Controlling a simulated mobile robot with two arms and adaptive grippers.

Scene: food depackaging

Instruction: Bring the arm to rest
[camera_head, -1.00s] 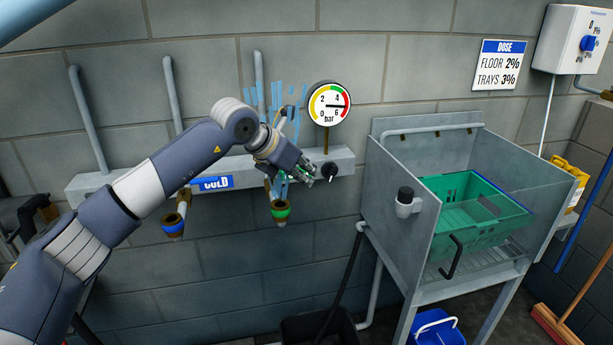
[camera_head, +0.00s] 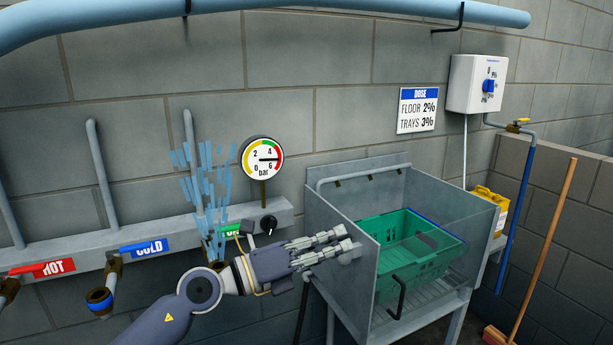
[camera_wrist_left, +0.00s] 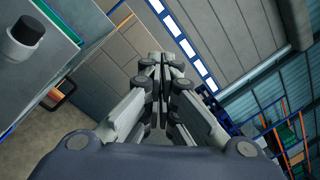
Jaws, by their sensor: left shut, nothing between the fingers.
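My left gripper (camera_head: 345,246) is shut and empty. In the head view it points right, in front of the left side of the grey metal sink cabinet (camera_head: 338,212). In the left wrist view its closed fingers (camera_wrist_left: 162,75) show in the middle with nothing between them. My left arm comes in from the bottom left of the head view. My right gripper is not in view.
A green crate (camera_head: 412,262) sits in the sink. Blue water streaks (camera_head: 207,185) rise by the wall pipe beside the pressure gauge (camera_head: 262,158). A black knob (camera_head: 268,224) is on the pipe rail. A dosing box (camera_head: 477,84) and a broom (camera_head: 545,250) are at right.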

